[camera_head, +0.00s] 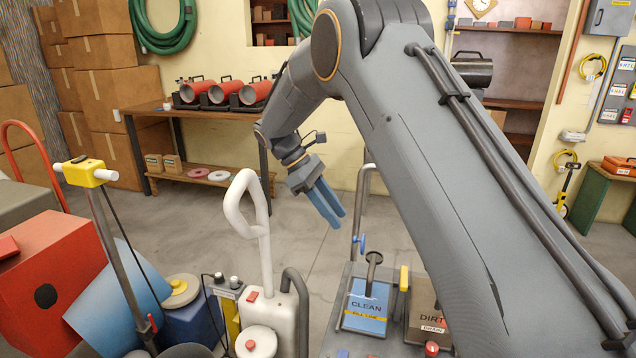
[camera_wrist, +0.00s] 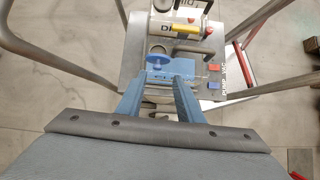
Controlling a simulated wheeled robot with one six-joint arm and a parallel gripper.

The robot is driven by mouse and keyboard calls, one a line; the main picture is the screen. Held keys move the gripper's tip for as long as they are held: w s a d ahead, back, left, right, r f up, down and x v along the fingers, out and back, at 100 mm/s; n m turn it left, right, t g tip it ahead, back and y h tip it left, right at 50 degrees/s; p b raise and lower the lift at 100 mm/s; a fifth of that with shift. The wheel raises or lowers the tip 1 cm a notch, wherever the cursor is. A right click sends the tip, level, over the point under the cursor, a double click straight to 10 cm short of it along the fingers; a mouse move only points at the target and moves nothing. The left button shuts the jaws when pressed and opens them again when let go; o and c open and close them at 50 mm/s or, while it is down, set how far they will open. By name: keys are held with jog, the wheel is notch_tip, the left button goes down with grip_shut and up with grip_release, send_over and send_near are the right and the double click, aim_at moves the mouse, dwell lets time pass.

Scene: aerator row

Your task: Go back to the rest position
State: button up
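My gripper (camera_head: 333,217) hangs in mid-air in the head view, its two blue fingers pointing down and to the right. In the wrist view my gripper (camera_wrist: 161,80) shows both fingers apart with nothing held between them, so it is open and empty. Below it stands a grey cart with a blue tank (camera_head: 366,305) marked CLEAN and a brown tank (camera_head: 426,308) marked DIRTY, partly hidden by my arm. A blue valve handle (camera_wrist: 159,60) on the cart shows beyond the fingertips; the gripper appears apart from it.
A machine with a white loop handle (camera_head: 247,215) stands left of the cart. A red box (camera_head: 40,285) is at the far left. A wooden bench (camera_head: 150,110) holds red heaters (camera_head: 225,92). Cardboard boxes (camera_head: 110,95) are stacked behind. Bare floor (camera_head: 300,245) lies between.

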aim_at(373, 268)
jog(key=s+d+m+y, duration=0.1)
jog(key=s+d+m, duration=0.1)
jog(key=s, duration=0.2)
jog(key=s+d+f+m+y, duration=0.1)
jog(key=s+d+m+y, duration=0.1)
jog(key=s+d, duration=0.1)
jog(key=s+d+m+y, duration=0.1)
jog(key=s+d, duration=0.2)
jog(key=s, duration=0.2)
jog(key=shift+s+f+m+t, duration=0.1)
jog(key=shift+f+m+t, duration=0.2)
jog(key=shift+f+m, duration=0.1)
jog(key=s+d+f+m+t+y, duration=0.1)
jog(key=s+m, duration=0.3)
jog(key=s, duration=0.4)
jog(key=s+d+f+m+t+y, duration=0.1)
jog(key=s+d+f+m+y, duration=0.1)
jog(key=s, duration=0.6)
jog(key=shift+s+d+m, duration=0.2)
jog(key=shift+d+m, duration=0.45)
jog(key=shift+m, duration=0.35)
jog(key=shift+f, duration=0.1)
